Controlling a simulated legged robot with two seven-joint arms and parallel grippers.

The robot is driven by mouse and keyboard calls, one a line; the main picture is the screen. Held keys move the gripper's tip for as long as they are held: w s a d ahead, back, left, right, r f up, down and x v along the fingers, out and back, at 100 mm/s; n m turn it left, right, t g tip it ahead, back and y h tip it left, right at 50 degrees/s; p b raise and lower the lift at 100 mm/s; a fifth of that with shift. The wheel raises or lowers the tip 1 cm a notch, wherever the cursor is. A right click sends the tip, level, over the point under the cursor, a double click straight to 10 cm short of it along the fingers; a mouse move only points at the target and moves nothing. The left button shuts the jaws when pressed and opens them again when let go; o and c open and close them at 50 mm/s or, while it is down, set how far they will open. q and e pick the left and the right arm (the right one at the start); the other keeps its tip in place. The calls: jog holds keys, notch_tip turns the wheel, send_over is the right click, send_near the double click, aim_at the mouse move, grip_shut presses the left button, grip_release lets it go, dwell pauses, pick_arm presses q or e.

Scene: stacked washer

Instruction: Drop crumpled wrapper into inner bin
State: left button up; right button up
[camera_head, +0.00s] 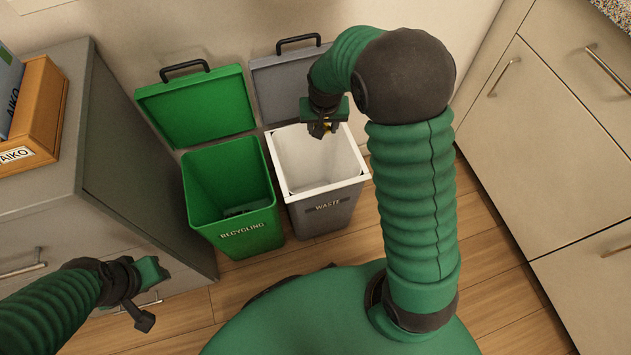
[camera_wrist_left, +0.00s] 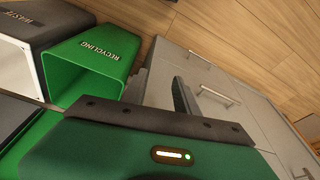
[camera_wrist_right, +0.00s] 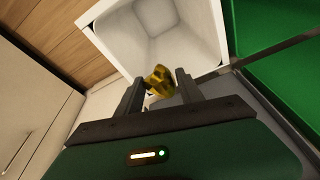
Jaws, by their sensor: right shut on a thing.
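The crumpled wrapper (camera_wrist_right: 158,80) is a small golden-yellow lump. My right gripper (camera_wrist_right: 160,88) is shut on it, and the wrapper shows between the two fingers in the right wrist view. In the head view my right gripper (camera_head: 321,130) hangs over the opening of the white inner bin (camera_head: 312,185), toward its back edge. The inner bin sits inside the grey bin marked WASTE (camera_head: 327,209). It also shows in the right wrist view (camera_wrist_right: 150,50), where its visible inside looks empty. My left gripper (camera_head: 146,294) is at the lower left, away from the bins; its finger gap is not clear.
A green RECYCLING bin (camera_head: 233,198) stands left of the waste bin, its green lid (camera_head: 197,107) raised. The grey lid (camera_head: 280,84) is raised behind the waste bin. A grey cabinet (camera_head: 120,150) stands at left, and pale cabinets (camera_head: 545,140) at right.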

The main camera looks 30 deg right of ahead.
jog(key=shift+s+f+b, duration=0.1)
jog(key=shift+f+b, duration=0.25)
jog(key=shift+f, duration=0.1)
jog(key=f+b, duration=0.2)
jog(key=a+f+b, duration=0.1)
jog(key=f+b, duration=0.1)
jog(key=shift+a+f, duration=0.1)
jog(key=shift+f, duration=0.05)
jog(key=shift+f+b, duration=0.15)
jog(key=shift+b, duration=0.25)
jog(key=shift+d, duration=0.3)
jog(key=o, duration=1.4)
jog(key=shift+a, duration=0.15)
